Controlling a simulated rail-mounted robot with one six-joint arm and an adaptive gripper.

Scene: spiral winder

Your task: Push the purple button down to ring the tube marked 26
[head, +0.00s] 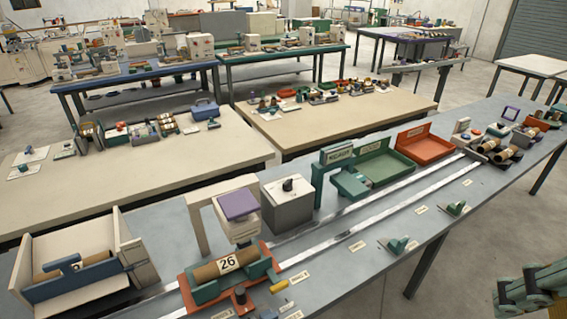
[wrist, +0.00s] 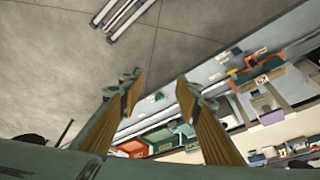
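The purple button (head: 238,204) is a flat square pad on top of a white press head, carried by a beige arch. Below it the brown tube marked 26 (head: 215,268) lies in a green cradle on an orange carriage (head: 232,301). In the wrist view the purple pad (wrist: 272,117) and tube 26 (wrist: 261,79) show small at the right. My gripper (wrist: 160,79) is open and empty, its two fingers well apart. It is high and far from the button. Green parts of my arm show at the bottom right of the head view.
The carriage stands on a long rail (head: 365,205) along the bench. A grey box with a black knob (head: 287,184) stands close right of the arch. A beige bin (head: 75,262) with another tube is at the left. Green (head: 385,160) and red trays stand farther right.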

